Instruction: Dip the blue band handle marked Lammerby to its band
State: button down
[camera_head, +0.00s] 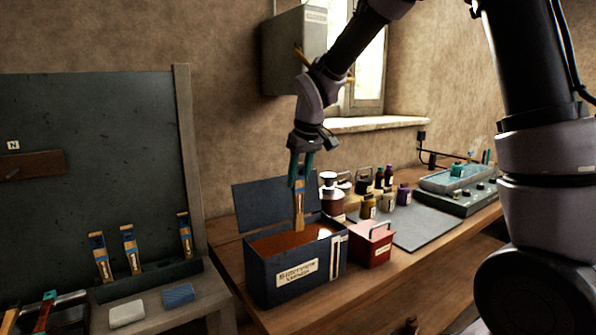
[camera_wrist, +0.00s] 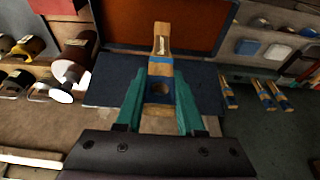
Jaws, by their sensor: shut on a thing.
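My gripper (camera_head: 301,170), with teal fingers, is shut on a wooden handle (camera_head: 299,207). The handle hangs nearly upright over the open dark blue bath box (camera_head: 286,292), which holds reddish-brown liquid (camera_head: 287,243). In the wrist view the handle (camera_wrist: 161,40) points away between the fingertips (camera_wrist: 160,88), with its blue band (camera_wrist: 160,68) just beyond them and a pale label nearer its far end. The label is too small to read. The far end shows against the brown liquid (camera_wrist: 205,35). I cannot tell whether it touches the surface.
The box's lid (camera_head: 262,201) stands open behind it. A red box (camera_head: 372,246) is close on the right, with jars (camera_head: 385,203) beyond. Several similar blue-banded handles (camera_head: 129,249) stand in a rack at left. A sponge (camera_head: 127,313) and blue block (camera_head: 178,293) lie before them.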

aim_at(300, 224)
jog(key=shift+f, duration=7.9)
jog(key=shift+r, duration=7.5)
